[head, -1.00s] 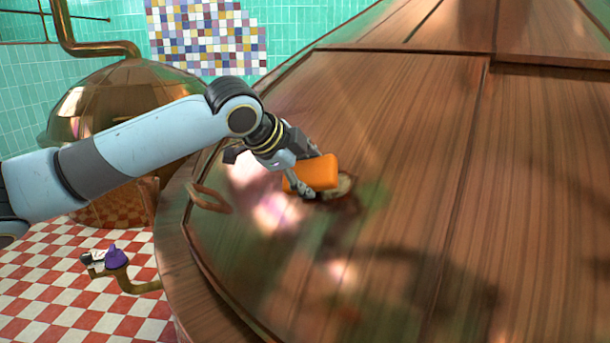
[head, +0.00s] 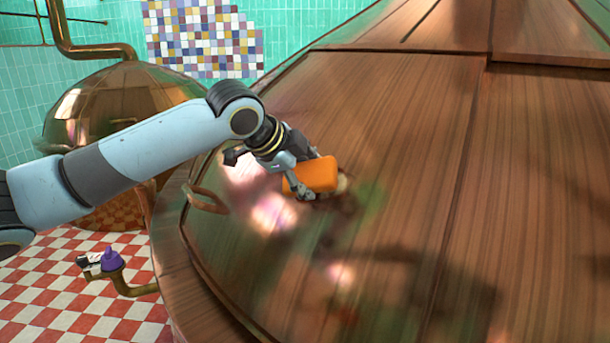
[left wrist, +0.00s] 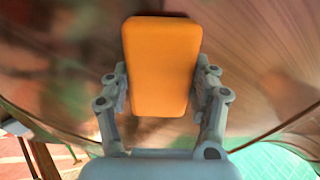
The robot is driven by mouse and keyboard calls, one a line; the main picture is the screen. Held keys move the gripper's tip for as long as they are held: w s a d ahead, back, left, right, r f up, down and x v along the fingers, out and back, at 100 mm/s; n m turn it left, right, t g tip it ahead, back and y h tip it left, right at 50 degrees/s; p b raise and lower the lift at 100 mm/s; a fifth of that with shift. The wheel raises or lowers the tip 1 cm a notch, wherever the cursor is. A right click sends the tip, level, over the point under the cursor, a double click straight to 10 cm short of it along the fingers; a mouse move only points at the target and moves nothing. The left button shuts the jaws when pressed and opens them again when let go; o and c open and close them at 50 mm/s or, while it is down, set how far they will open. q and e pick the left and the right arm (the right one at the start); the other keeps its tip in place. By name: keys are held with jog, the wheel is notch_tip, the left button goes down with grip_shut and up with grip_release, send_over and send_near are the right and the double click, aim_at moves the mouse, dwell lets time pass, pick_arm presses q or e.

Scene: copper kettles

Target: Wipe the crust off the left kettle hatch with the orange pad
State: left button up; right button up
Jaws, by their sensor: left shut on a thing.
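My left gripper (head: 306,176) is shut on the orange pad (head: 318,173), a rounded block. The pad lies low over the brown copper hatch (head: 400,150), seemingly against it, though the contact is hidden. A small pale bit of crust (head: 343,184) shows at the pad's right edge, with dark smudges below it. The pad hides whatever crust lies beneath. In the left wrist view the pad (left wrist: 162,65) sits between both fingers, and no crust shows clearly. My right gripper is in neither view.
A domed copper kettle (head: 125,105) is behind my left arm. A bracket with a purple thing (head: 111,259) juts out at lower left above the checkered floor (head: 60,290). The hatch's right side is clear.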

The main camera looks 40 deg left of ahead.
aim_at(320, 179)
pick_arm(q)
jog(key=shift+w+f, duration=0.25)
jog(key=shift+w, duration=0.05)
jog(key=shift+d, duration=0.1)
jog(key=shift+d, duration=0.25)
jog(key=shift+d+r, duration=0.15)
jog(key=shift+d, duration=1.3)
jog(key=shift+w+d+p, duration=0.15)
jog(key=shift+d+p, duration=0.15)
jog(key=shift+d, duration=0.65)
jog(key=shift+w+d+p, duration=0.1)
jog(key=shift+d+p, duration=0.15)
jog(key=shift+d, duration=0.7)
jog(key=shift+p, duration=0.5)
jog(key=shift+s+a+p, duration=0.1)
jog(key=shift+a+p, duration=0.6)
jog(key=shift+a, duration=0.55)
jog(key=shift+a+p, duration=0.3)
jog(key=shift+a, duration=0.45)
